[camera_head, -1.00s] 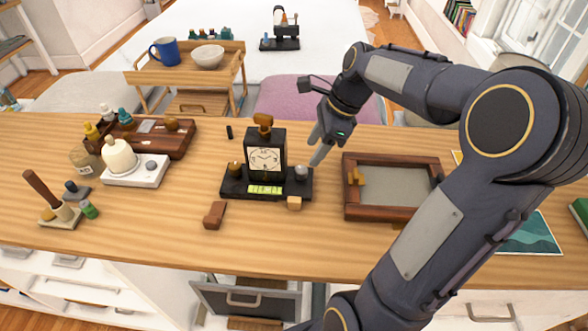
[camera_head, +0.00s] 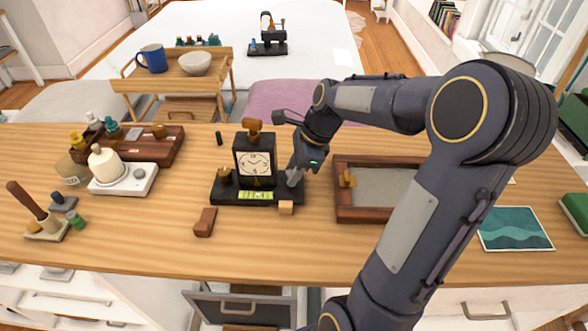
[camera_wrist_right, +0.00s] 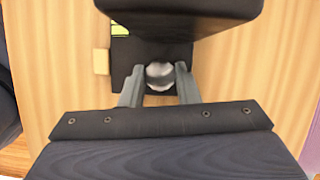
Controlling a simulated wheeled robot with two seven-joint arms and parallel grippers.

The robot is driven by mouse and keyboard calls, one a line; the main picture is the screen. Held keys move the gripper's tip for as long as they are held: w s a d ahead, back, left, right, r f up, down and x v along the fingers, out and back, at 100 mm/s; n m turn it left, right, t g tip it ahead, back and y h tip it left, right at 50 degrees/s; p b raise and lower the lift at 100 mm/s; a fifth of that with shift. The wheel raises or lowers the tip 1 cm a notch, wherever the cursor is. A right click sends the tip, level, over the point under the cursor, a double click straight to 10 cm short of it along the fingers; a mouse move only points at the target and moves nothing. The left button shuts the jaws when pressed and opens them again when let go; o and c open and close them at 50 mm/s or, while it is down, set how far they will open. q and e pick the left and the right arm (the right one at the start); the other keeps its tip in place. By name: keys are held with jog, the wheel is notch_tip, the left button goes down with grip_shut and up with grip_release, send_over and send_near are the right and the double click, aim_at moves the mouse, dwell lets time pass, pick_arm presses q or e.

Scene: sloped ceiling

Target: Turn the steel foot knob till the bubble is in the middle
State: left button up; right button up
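The black clock (camera_head: 254,160) stands on a dark base (camera_head: 232,198) on the wooden table. A yellow-green bubble level (camera_head: 256,195) is set in the base's front; the bubble is too small to place surely. A brass foot knob (camera_head: 225,176) is on the base's left. The steel foot knob (camera_wrist_right: 159,75) shows in the right wrist view, between the two fingers of my right gripper (camera_wrist_right: 159,82). The fingers are parted on either side of it, with thin gaps seeming to remain. In the head view the gripper (camera_head: 293,174) covers most of this knob. My left gripper is not in view.
A small wooden block (camera_head: 286,208) lies at the base's front right corner, and a red-brown block (camera_head: 205,222) lies front left. A wood-framed tray (camera_head: 345,215) is right of the clock. A white-based bottle stand (camera_head: 138,182) is at left.

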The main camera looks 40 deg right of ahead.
jog(key=c, duration=0.4)
jog(key=n+p, duration=0.1)
jog(key=n+g+p, duration=0.1)
jog(key=p, duration=0.1)
jog(key=shift+w+r+n, duration=0.1)
jog(key=shift+r+n, duration=0.1)
jog(key=shift+n, duration=0.1)
jog(key=shift+c, duration=0.2)
jog(key=shift+f+n+y+p, duration=0.15)
jog(key=shift+n+y+p, duration=0.2)
jog(key=shift+n+y, duration=0.05)
jog(key=o, duration=1)
jog(key=shift+c, duration=0.2)
jog(key=shift+d, duration=0.1)
jog(key=w+v, duration=0.1)
jog(key=v, duration=0.6)
jog(key=shift+s+r, duration=0.35)
jog(key=shift+s, duration=0.1)
